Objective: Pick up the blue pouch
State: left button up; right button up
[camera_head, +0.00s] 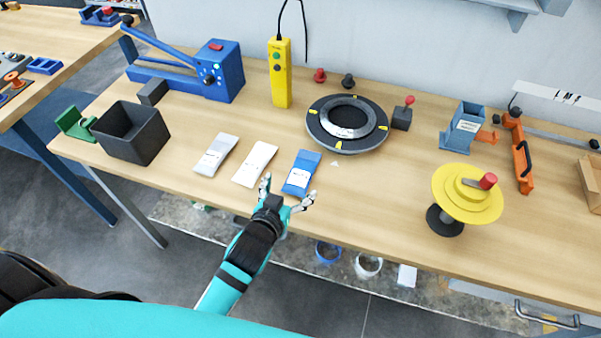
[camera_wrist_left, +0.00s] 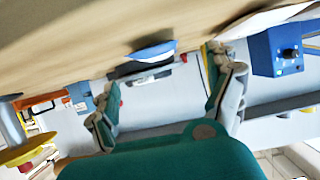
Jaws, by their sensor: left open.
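The blue pouch (camera_head: 301,172) lies flat on the wooden table, the rightmost of three pouches in a row. It has a white label on its lower part. My left gripper (camera_head: 286,193) is open and empty at the front edge of the table, just in front of the blue pouch and apart from it. In the left wrist view the blue pouch (camera_wrist_left: 152,52) appears ahead, between the open fingers of the left gripper (camera_wrist_left: 165,100). My right gripper is in neither view.
A white pouch (camera_head: 255,164) and a grey pouch (camera_head: 215,154) lie left of the blue one. A black ring turntable (camera_head: 320,135) stands behind it. A dark bin (camera_head: 131,133) is at left, and a yellow disc stand (camera_head: 467,194) at right. Bare table lies between the pouch and the stand.

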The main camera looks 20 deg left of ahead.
aim_at(297, 180)
pick_arm(q)
jog(key=p+x, duration=0.1)
jog(key=x, duration=0.3)
jog(key=shift+w+d+f, duration=0.15)
jog(key=shift+w+f, duration=0.15)
jog(key=c, duration=1.3)
jog(key=shift+r, duration=0.1)
